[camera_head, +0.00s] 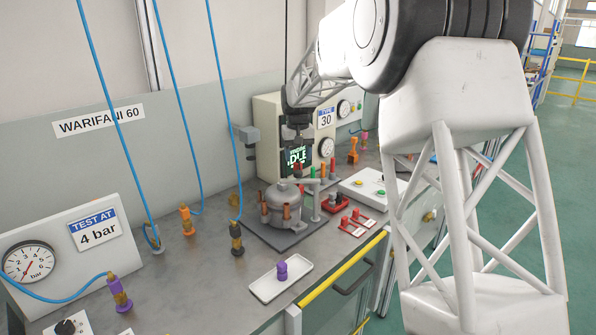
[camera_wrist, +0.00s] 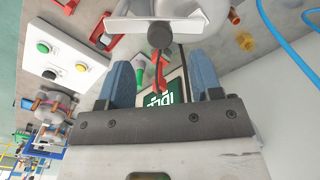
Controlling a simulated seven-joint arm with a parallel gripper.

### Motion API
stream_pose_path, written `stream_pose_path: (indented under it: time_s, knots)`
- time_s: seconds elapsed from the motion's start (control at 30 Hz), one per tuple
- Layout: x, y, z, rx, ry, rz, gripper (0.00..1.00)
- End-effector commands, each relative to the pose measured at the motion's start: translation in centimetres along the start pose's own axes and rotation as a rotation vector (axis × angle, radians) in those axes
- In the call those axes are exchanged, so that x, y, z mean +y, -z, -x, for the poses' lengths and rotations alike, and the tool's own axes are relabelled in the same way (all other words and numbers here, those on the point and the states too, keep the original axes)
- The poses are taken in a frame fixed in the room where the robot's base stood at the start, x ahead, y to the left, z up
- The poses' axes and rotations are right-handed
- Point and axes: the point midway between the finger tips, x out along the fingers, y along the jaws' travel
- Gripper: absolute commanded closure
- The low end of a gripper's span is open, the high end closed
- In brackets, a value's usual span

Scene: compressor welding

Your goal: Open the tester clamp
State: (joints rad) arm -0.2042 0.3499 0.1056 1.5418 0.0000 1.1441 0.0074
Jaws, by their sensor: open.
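The tester's fixture holds a grey compressor (camera_head: 286,207) with copper-coloured stubs on a dark base plate (camera_head: 268,236). A grey clamp post (camera_head: 315,202) stands at its right side. In the wrist view a pale clamp bar (camera_wrist: 178,30) with a dark round knob (camera_wrist: 160,36) lies just beyond my fingertips. My gripper (camera_wrist: 160,68) is open, with its two blue fingers apart and nothing held between them. In the head view my gripper (camera_head: 297,135) hangs above the compressor, in front of the tester's screen, and its fingers are hard to make out. Which part is the clamp's handle is unclear.
The tester box (camera_head: 270,130) with gauges stands behind the fixture. A white button panel (camera_head: 372,188) and red trays (camera_head: 357,223) lie to its right. A white tray (camera_head: 281,281) with a purple fitting is in front. Blue hoses hang at left.

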Motion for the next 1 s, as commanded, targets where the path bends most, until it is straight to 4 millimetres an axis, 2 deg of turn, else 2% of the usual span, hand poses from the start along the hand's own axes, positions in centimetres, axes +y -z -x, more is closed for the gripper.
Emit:
stream_pose_path:
  time_s: [0.2,0.43,0.6,0.87,0.9,1.0]
  knots:
    - [0.0,-0.1,-2.7,-0.002,0.0,0.0,0.41]
    - [0.0,0.0,-5.0,-0.002,0.0,0.0,0.41]
    - [0.0,0.0,-5.7,0.0,0.0,0.0,0.41]
    - [0.0,0.0,-5.8,0.0,0.0,0.0,0.41]
    - [0.0,0.0,-5.8,0.0,0.0,0.0,0.43]
    - [0.0,0.0,-5.8,0.0,0.0,0.0,0.58]
